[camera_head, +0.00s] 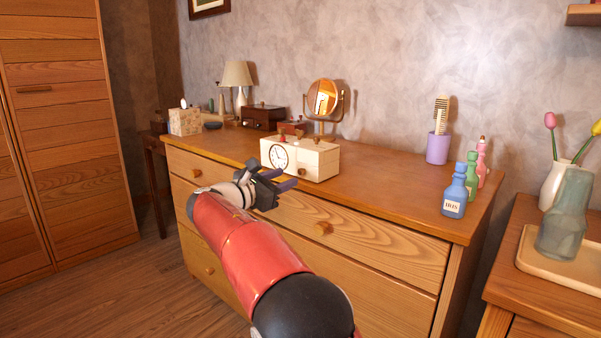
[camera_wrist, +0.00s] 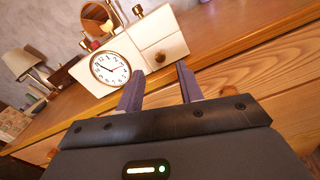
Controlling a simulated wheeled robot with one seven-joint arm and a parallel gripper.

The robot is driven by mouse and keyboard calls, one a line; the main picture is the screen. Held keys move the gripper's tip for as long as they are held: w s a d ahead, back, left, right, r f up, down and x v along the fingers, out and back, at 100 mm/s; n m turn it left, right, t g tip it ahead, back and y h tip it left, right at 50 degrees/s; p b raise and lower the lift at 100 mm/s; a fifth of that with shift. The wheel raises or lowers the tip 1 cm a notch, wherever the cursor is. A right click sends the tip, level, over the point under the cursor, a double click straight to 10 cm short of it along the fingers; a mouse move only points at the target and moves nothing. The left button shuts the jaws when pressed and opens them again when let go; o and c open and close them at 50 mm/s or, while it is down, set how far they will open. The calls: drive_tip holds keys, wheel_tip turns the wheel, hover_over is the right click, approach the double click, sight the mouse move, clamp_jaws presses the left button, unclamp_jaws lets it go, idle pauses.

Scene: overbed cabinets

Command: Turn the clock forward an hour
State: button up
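A cream box clock (camera_head: 316,160) stands on the front part of the wooden dresser top. Its round white dial (camera_head: 280,157) is on the left of its front face, and a small brown knob (camera_head: 302,172) is low on the right. In the wrist view the dial (camera_wrist: 110,68) and the knob (camera_wrist: 160,57) both show clearly. My gripper (camera_head: 288,180) is in front of the clock, just off the dresser's front edge. In the wrist view its two fingers (camera_wrist: 158,82) are apart with nothing between them, below the knob and not visibly touching the clock.
A round mirror (camera_head: 323,98) and a wooden box (camera_head: 262,117) stand behind the clock. A lilac cup with a comb (camera_head: 438,148) and several bottles (camera_head: 454,196) stand at the right. The dresser top (camera_head: 380,185) between clock and bottles is clear. A drawer knob (camera_head: 324,228) sticks out below.

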sight(299, 172)
drive_tip(key=x, duration=0.5)
clamp_jaws()
